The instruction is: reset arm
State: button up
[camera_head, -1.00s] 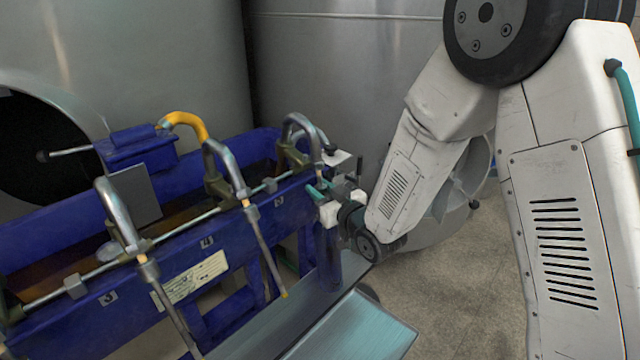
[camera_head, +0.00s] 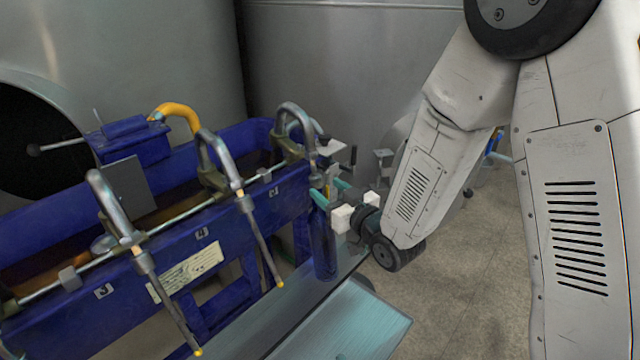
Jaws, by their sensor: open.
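My gripper (camera_head: 331,191) is at the right end of the blue filling machine, with its teal fingers pointing left. The fingers are apart. A dark blue upright cylinder (camera_head: 322,246), perhaps a bottle, stands on the metal ledge just below the fingers. Its top is partly hidden by the gripper, so I cannot tell whether the fingers touch it. My arm reaches down to the gripper from the upper right.
The blue filling trough (camera_head: 110,262) with several metal spouts fills the left and middle. A teal-grey metal tray (camera_head: 350,322) lies in front. Steel tanks (camera_head: 345,75) stand behind. Concrete floor (camera_head: 450,290) is open at the right.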

jog(key=shift+v, duration=1)
notch_tip(320, 180, down, 9)
jog(key=s+d+g+h, duration=0.2)
jog(key=d+g+h, duration=0.1)
jog(key=g+h, duration=0.1)
jog(key=s+d+m+g+h, duration=0.2)
jog(key=s+d+g+h, duration=0.25)
jog(key=d, duration=0.25)
jog(key=s+d+r+m+g, duration=0.2)
jog(key=s+d+r, duration=0.3)
jog(key=s+r, duration=0.5)
jog(key=s+d+r+m+g+h, duration=0.1)
jog(key=s+d+r+m+g, duration=0.2)
jog(key=s+r, duration=0.8)
jog(key=shift+s+d+r, duration=0.3)
jog(key=shift+s+d, duration=0.55)
jog(key=shift+s, duration=1.6)
